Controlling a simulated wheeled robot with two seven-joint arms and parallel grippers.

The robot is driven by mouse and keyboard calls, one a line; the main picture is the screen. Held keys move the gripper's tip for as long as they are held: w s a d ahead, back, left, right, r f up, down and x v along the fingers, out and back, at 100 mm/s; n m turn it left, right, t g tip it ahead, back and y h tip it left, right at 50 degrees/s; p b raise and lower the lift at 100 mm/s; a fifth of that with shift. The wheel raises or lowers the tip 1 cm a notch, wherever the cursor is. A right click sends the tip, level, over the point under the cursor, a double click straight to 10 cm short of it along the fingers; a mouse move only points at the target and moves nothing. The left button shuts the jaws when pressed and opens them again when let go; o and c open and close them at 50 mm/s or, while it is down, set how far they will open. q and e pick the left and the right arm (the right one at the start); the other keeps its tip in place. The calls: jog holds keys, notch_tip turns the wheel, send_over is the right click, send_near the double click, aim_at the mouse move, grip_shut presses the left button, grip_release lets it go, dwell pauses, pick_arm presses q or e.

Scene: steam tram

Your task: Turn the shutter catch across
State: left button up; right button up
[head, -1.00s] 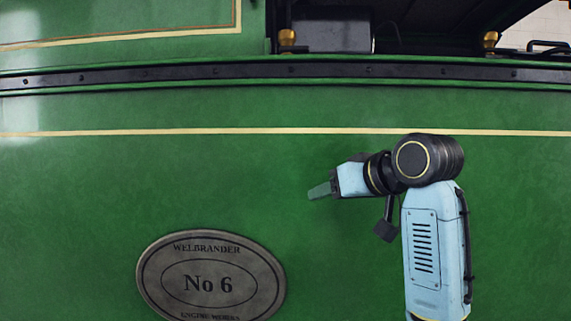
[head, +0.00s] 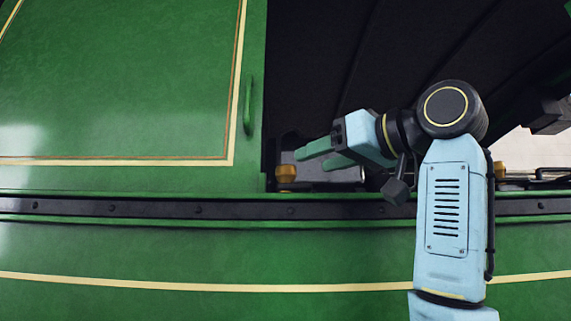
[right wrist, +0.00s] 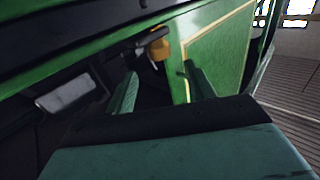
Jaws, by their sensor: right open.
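In the head view a green panel (head: 110,80) with a cream and brown line fills the upper left, and an upright green handle (head: 248,105) is at its right edge. A brass fitting (head: 286,172) stands on the ledge below the dark opening. I cannot tell for sure which part is the shutter catch. My right gripper (head: 312,160) is open and empty, just right of the brass fitting, its fingers pointing left. In the right wrist view a brass fitting (right wrist: 160,48) with a dark bar shows beyond and between the open fingers. My left gripper is not in view.
A black riveted rail (head: 120,207) runs along the green side below the opening. A second brass fitting (head: 500,168) is at the right, partly behind my arm. In the right wrist view a pale box (right wrist: 65,93) sits inside the dark opening, and a slatted floor (right wrist: 285,110) is at the right.

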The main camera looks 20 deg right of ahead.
aim_at(293, 168)
jog(key=p+x, duration=0.1)
jog(key=x, duration=0.3)
jog(key=shift+w+a+r, duration=0.1)
jog(key=p+x, duration=0.1)
jog(key=x, duration=0.2)
jog(key=shift+w+p, duration=0.3)
jog(key=shift+p, duration=0.1)
jog(key=shift+w+a, duration=0.25)
jog(key=shift+w, duration=0.15)
jog(key=shift+c, duration=0.9)
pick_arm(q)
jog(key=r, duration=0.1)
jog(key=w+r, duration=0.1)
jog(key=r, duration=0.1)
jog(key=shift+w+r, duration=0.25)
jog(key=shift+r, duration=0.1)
pick_arm(e)
jog(key=c, duration=0.8)
